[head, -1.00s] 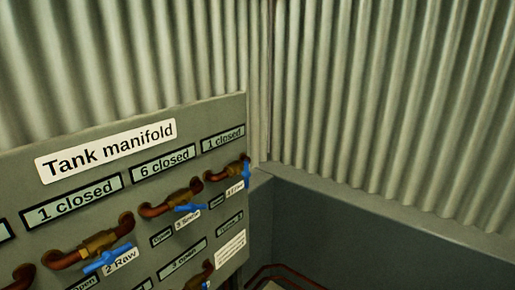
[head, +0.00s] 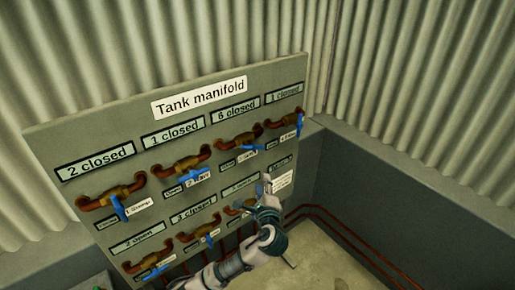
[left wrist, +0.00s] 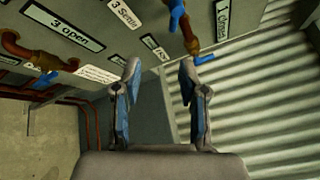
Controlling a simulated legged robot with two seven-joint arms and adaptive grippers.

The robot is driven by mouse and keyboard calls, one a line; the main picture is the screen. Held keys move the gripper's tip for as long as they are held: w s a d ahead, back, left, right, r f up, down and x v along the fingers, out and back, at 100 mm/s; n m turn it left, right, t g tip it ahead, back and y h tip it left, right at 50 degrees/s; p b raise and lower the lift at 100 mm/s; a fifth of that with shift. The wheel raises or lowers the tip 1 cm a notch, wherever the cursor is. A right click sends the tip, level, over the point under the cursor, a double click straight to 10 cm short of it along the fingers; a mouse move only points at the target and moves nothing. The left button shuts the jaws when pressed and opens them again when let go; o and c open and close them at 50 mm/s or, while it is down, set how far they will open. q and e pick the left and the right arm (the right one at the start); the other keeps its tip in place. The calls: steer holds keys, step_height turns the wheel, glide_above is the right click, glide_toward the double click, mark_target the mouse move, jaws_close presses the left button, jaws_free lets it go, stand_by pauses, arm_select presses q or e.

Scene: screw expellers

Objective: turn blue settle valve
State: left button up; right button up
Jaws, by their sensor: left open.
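The tank manifold panel (head: 60,140) carries two rows of brass valves on copper pipes with blue handles. My left gripper (head: 267,184) is below and right of that valve, over the lower right of the panel. In the left wrist view its two fingers (left wrist: 160,68) are apart and empty. My right gripper is out of view.
My left forearm hides part of the lower row. A blue handle (left wrist: 204,59) hangs beyond the right fingertip in the wrist view. Copper pipes (head: 350,240) run along the low grey wall. Corrugated walls (head: 430,90) stand behind; floor at lower right is clear.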

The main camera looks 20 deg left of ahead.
arm_select(q)
step_height(320, 180, up, 2)
steer(key=r, duration=0.1)
steer(key=p, duration=0.3)
glide_toward(257, 148)
steer(key=x, duration=1)
steer(key=shift+f, duration=0.15)
steer(key=shift+w+a, duration=0.3)
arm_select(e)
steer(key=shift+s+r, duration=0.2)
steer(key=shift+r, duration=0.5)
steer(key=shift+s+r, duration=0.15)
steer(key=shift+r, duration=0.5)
arm_select(q)
steer(key=shift+b, duration=0.3)
jaws_close()
